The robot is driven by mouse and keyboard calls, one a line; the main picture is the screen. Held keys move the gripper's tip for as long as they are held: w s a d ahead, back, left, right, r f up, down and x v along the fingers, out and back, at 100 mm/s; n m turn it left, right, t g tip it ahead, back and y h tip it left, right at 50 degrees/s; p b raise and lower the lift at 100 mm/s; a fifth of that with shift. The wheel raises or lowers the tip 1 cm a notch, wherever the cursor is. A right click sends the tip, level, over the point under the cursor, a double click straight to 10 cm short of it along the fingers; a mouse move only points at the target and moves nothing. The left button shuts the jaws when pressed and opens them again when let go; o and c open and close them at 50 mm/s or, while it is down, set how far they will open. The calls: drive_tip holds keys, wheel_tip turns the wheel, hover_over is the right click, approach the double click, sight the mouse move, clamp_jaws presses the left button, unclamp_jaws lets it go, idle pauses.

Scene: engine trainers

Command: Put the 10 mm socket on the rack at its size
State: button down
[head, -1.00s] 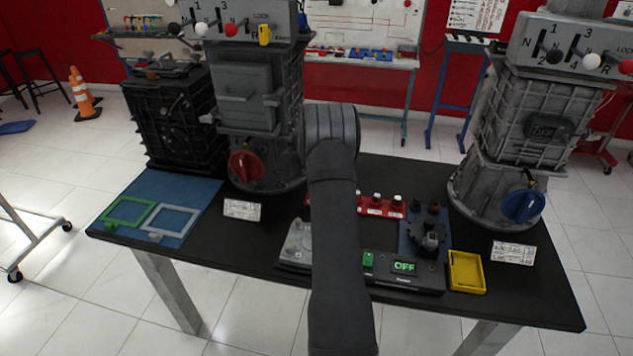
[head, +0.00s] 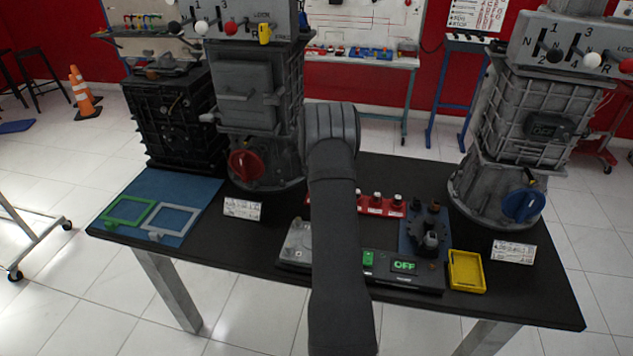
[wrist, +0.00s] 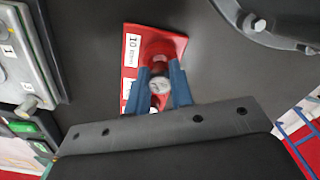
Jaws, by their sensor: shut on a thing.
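In the wrist view my gripper (wrist: 160,88) has its two blue fingers closed on a small socket (wrist: 159,86), whose round silver end faces the camera. The red rack (wrist: 172,45) lies beneath the fingers, with a white label reading 10 beside its far end. I cannot tell whether the socket touches the rack, because the fingers and socket cover that part. My gripper is hidden behind my arm there.
A blue plate with dark parts (head: 411,243) and a yellow tray (head: 466,271) are to the right. Large grey engine trainers stand left (head: 250,110) and right (head: 520,135).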

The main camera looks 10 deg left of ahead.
drive_tip(key=shift+f, duration=0.45)
drive_tip(key=shift+s+f, duration=0.1)
drive_tip(key=shift+f, duration=0.15)
idle(0.5)
